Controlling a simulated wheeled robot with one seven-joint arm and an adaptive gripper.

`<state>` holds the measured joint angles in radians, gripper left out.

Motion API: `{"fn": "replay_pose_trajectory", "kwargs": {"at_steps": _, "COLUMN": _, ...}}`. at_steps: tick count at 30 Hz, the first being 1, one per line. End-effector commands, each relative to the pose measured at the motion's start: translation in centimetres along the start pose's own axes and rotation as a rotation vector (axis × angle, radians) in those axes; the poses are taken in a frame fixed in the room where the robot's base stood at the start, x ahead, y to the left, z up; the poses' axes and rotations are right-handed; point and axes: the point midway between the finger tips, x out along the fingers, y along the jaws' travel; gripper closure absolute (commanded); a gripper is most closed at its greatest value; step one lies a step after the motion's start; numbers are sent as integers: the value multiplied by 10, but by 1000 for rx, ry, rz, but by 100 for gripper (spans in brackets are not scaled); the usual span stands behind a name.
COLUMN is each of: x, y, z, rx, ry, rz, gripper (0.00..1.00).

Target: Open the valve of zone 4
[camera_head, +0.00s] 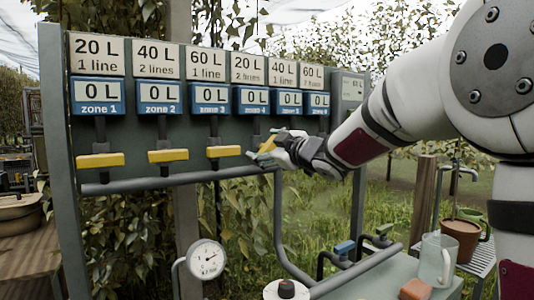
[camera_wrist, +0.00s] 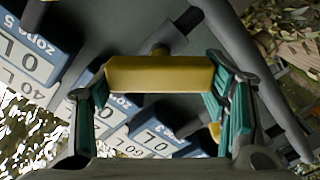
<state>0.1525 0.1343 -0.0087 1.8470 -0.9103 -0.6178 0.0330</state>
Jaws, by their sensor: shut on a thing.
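The zone 4 valve has a yellow handle (camera_head: 267,144) under the fourth blue meter (camera_head: 249,99), which reads 0 L. My gripper (camera_head: 268,158) is at this handle and hides part of it. The visible part of the handle looks slanted, unlike the level handles to its left. In the wrist view the yellow handle (camera_wrist: 160,74) lies between the green-padded fingers of my gripper (camera_wrist: 162,105), which is shut on it across its length.
Yellow handles of zone 1 (camera_head: 100,160), zone 2 (camera_head: 168,155) and zone 3 (camera_head: 223,151) stand to the left. My arm hides the zone 5 and 6 handles. A pipe (camera_head: 180,180) runs below. A gauge (camera_head: 206,260) and a jug (camera_head: 437,260) stand lower.

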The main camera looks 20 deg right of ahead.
Motion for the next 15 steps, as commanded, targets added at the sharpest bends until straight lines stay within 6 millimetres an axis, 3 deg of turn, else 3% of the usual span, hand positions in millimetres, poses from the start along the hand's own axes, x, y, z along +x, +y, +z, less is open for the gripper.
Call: {"fn": "replay_pose_trajectory", "kwargs": {"at_steps": 15, "x": 1, "y": -6, "z": 2, "rx": -482, "ry": 1, "rz": 0, "gripper": 60}}
